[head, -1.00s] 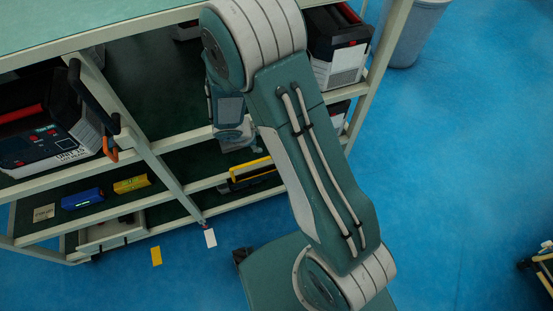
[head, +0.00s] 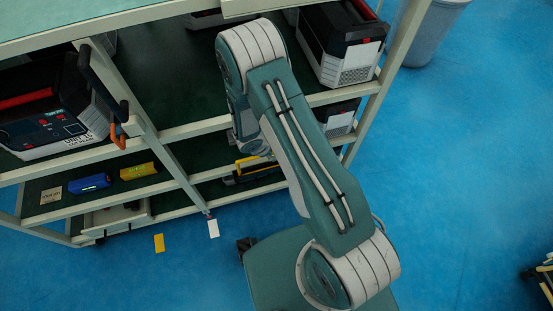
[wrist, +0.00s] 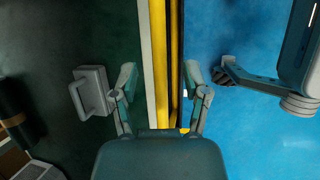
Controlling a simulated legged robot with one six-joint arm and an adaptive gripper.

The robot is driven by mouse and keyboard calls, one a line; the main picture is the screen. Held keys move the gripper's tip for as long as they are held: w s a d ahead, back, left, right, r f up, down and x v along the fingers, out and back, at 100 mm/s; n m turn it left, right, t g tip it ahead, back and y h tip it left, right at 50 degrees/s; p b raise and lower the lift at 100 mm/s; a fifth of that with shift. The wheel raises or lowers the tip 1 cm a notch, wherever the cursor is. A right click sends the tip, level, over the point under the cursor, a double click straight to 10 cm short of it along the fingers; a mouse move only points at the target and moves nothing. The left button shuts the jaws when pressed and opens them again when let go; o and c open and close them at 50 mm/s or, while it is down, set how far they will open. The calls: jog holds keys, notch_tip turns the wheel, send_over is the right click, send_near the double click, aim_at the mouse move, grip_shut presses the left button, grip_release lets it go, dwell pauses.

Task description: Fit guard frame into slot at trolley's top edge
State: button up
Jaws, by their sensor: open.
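A yellow and black bar-like piece (head: 258,164), which looks like the guard frame, lies on the low shelf of the rack, partly hidden by my arm. In the wrist view a long yellow bar with a dark strip (wrist: 160,60) runs up the picture along a pale shelf edge. My gripper (wrist: 158,75) is open, with one finger on each side of this bar; no contact shows. In the head view my arm hides most of the gripper. I cannot tell any slot, or which structure is the trolley.
The rack's pale post (head: 165,150) stands left of my arm. A blue box (head: 90,182) and a yellow box (head: 138,171) sit low left. A grey handle (wrist: 90,92) is left of my gripper. Blue floor (head: 450,170) is open at right.

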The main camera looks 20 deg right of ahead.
jog(key=shift+x, duration=1.25)
jog(key=shift+a, duration=0.1)
grip_shut()
jog(key=shift+r, duration=0.1)
